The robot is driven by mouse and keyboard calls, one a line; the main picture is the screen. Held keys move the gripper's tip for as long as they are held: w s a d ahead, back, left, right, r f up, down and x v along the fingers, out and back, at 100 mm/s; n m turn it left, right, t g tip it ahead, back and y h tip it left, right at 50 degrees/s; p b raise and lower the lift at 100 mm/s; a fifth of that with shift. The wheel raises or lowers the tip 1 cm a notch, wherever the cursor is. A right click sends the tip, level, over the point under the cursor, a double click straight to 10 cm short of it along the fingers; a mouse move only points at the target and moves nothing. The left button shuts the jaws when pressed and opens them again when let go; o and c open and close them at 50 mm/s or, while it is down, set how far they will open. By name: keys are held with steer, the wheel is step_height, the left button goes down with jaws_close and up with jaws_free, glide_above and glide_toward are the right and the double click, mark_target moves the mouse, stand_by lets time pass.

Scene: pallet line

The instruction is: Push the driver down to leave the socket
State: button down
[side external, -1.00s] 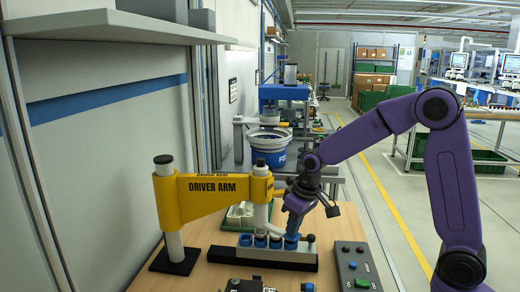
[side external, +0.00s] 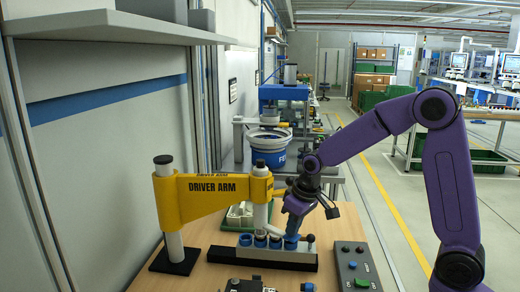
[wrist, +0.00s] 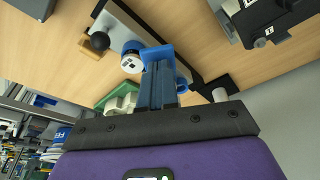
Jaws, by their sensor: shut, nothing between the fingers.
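The yellow driver arm (side external: 215,198) reaches right from its grey post. A pale upright cylinder, seemingly the driver (side external: 260,217), hangs from its end above the rack. The long dark rack (side external: 262,256) on the bench holds several blue-topped sockets (side external: 260,241) in a row. My gripper (side external: 291,240) is shut and empty, pointing down at the rack's right part, right of the driver. In the wrist view its blue fingers (wrist: 157,75) are together, close to a blue-and-white socket (wrist: 132,62). Whether the fingertips touch anything, and whether the driver's tip carries a socket, I cannot tell.
A control box (side external: 355,265) with a green button stands at the right. A dark fixture (side external: 250,286) is at the front edge of the view. A green tray (side external: 236,227) with pale parts lies behind the rack. Bare wood shows at front left.

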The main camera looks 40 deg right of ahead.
steer(key=shift+s, duration=0.1)
stand_by(0.5)
step_height(320, 180, up, 9)
stand_by(1.3)
stand_by(0.4)
steer(key=s+a+f+n+g, duration=0.1)
steer(key=s+a+f+n, duration=0.15)
steer(key=s, duration=0.55)
steer(key=s+a+f+n+g, duration=0.1)
steer(key=s+a+n, duration=0.15)
steer(key=s, duration=0.55)
steer(key=s+d+f+n, duration=0.1)
steer(key=s+d+n, duration=0.1)
steer(key=s, duration=0.6)
steer(key=s+d+f+n, duration=0.2)
steer(key=s+n, duration=0.1)
steer(key=s, duration=0.5)
steer(key=shift+f+g, duration=0.15)
steer(key=shift+g, duration=0.25)
